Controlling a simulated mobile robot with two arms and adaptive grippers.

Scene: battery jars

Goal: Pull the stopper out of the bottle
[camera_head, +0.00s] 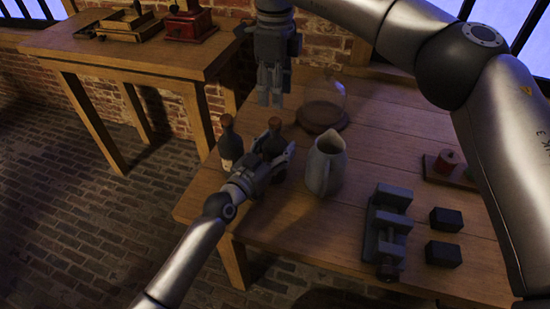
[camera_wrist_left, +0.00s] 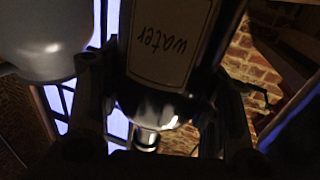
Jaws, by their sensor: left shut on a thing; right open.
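My left gripper (camera_head: 277,150) is shut on a dark bottle (camera_head: 275,124) near the table's left side. In the left wrist view the bottle (camera_wrist_left: 165,100) has a pale label reading "water", seen upside down, and sits between the two fingers. Its neck, with a pale band and the top (camera_wrist_left: 147,138), points toward the bottom of that picture; I cannot make out the stopper clearly. A second dark bottle (camera_head: 230,142) stands upright just left of my left gripper. My right gripper (camera_head: 270,88) is open and empty, pointing down above and behind the held bottle.
A grey pitcher (camera_head: 322,170) stands close to the right of my left gripper. A glass dome on a round base (camera_head: 322,115) is behind it. A grey vise (camera_head: 388,225), two dark blocks (camera_head: 446,219) and a red spool (camera_head: 446,160) are farther right. The front left of the table is clear.

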